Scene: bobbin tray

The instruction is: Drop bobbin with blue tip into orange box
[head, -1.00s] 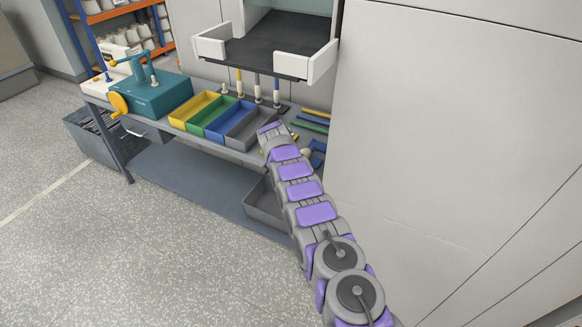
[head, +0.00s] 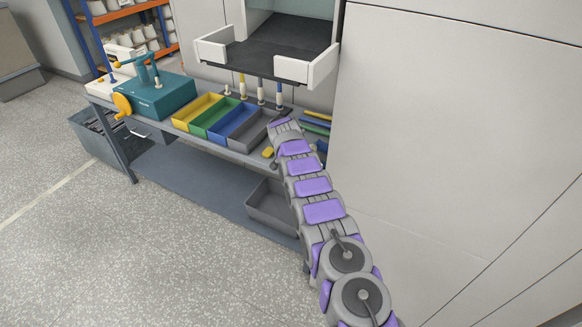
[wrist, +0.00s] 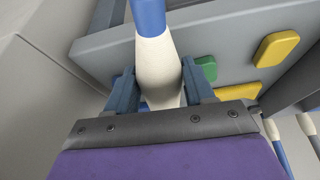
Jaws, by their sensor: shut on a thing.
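My gripper (wrist: 160,88) is shut on a bobbin in the wrist view. The bobbin has a white body (wrist: 157,65) between the two blue-grey fingers and a blue tip (wrist: 149,16) running out of the top of the picture. In the head view the end of my arm (head: 284,124) is over the right end of the bench, beside the grey bin, and the bobbin is hidden there. No orange box shows. The open bins on the bench are yellow (head: 184,121), green (head: 199,129), blue (head: 219,137) and grey (head: 241,147).
Several bobbins stand behind the bins, under a white-walled tray (head: 210,50). A teal winder (head: 165,97) stands left on the bench. A grey bin (head: 262,221) sits on the lower shelf. A pale cabinet wall (head: 430,130) closes the right side. The floor at left is open.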

